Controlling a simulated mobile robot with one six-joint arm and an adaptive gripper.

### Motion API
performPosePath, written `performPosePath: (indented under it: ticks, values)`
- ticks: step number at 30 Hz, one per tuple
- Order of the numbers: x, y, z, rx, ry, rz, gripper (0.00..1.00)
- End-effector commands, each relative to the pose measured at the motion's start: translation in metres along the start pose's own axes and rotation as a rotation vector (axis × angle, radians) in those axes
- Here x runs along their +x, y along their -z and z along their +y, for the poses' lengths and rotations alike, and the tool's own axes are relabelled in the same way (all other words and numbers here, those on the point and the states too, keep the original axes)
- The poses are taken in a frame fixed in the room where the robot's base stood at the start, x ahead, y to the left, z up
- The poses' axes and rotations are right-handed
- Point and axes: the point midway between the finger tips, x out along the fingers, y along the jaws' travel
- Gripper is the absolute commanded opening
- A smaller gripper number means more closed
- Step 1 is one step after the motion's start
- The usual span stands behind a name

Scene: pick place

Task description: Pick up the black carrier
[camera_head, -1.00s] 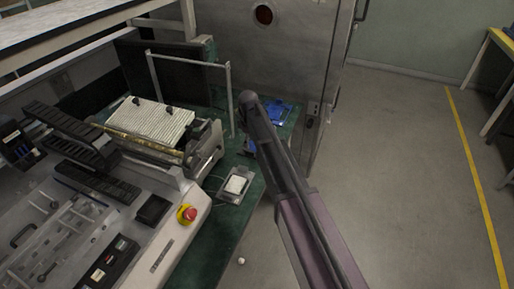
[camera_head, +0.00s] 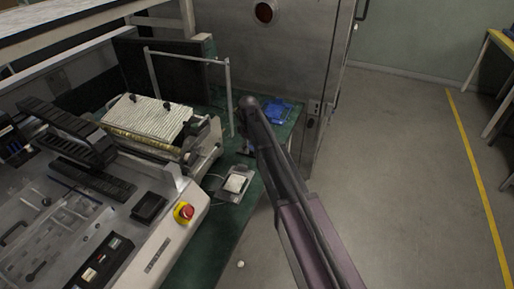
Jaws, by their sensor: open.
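Several black pieces lie on the machine at left, and I cannot tell for sure which is the black carrier. A long black slotted piece (camera_head: 66,131) sits raised at the machine's left side. A flatter black strip (camera_head: 93,181) lies below it. A small black box (camera_head: 149,207) sits closer to the red button. My arm crosses the middle of the view from the lower right, its rounded dark joint above the green table. My gripper cannot be made out; it seems hidden behind the arm. Nothing held is visible.
A machine with a ribbed cream top (camera_head: 150,118) and a red button (camera_head: 183,212) fills the left. A thin metal frame (camera_head: 230,98) stands behind it. The green table (camera_head: 222,232) holds a small white block (camera_head: 235,184) and blue items (camera_head: 277,110). Floor at right is clear.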

Motion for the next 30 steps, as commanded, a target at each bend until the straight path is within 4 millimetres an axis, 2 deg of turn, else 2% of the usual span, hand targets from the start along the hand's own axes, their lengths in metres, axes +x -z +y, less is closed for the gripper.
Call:
performPosePath:
  ticks: [1, 7, 26, 27, 30]
  values:
    - [0.0075, 0.0000, 0.0000, 0.000, 0.000, 0.000, 0.60]
    - [0.0153, 0.0001, 0.0000, 0.000, 0.000, 0.000, 0.60]
    - [0.0154, 0.0001, -0.0001, 0.000, 0.000, 0.000, 0.60]
    - [0.0154, 0.0001, 0.0000, 0.000, 0.000, 0.000, 0.57]
    - [0.0154, 0.0001, 0.0000, 0.000, 0.000, 0.000, 0.27]
